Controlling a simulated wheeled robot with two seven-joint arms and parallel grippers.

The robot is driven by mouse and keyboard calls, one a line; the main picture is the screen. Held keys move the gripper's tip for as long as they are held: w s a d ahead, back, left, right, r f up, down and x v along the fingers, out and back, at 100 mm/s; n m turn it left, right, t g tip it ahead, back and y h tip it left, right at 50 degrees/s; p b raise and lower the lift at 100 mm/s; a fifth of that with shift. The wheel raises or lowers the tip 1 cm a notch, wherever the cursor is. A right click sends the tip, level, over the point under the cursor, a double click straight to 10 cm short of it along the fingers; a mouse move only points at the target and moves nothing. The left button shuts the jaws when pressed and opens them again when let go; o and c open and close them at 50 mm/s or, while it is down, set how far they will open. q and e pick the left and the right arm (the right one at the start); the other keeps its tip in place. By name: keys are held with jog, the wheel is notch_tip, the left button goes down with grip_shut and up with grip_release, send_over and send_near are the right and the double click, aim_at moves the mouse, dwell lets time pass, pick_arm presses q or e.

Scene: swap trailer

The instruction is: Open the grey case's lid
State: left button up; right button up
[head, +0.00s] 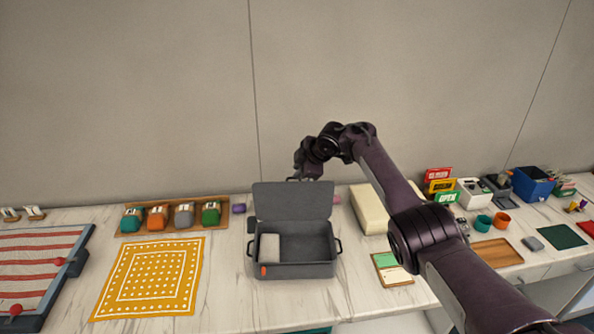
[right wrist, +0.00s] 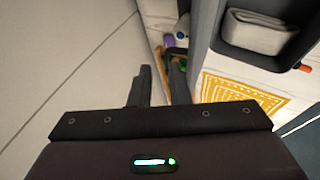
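The grey case (head: 300,270) stands on the counter with its lid (head: 294,203) raised, nearly upright at the back. A pale folded cloth (head: 270,247) lies in the left part of the case and also shows in the right wrist view (right wrist: 258,30). My right gripper (head: 297,178) is at the lid's top edge, on its rear side; whether it touches cannot be told. In the right wrist view its fingers (right wrist: 160,75) are apart with nothing held between them, beside the grey lid (right wrist: 200,45). My left gripper is not in view.
A wooden rack with several coloured rounded items (head: 172,216) and a yellow dotted cloth (head: 150,277) lie left of the case. A cream box (head: 369,212) and a green-white card (head: 391,268) are on the right. The wall (head: 150,100) is close behind.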

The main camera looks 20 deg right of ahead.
notch_tip(320, 180, up, 6)
jog(key=d+p, duration=0.2)
jog(key=p, duration=0.3)
jog(key=shift+s+d, duration=0.15)
jog(key=shift+s, duration=0.2)
jog(key=shift+f, duration=0.1)
jog(key=b+v, duration=0.2)
jog(key=v, duration=0.6)
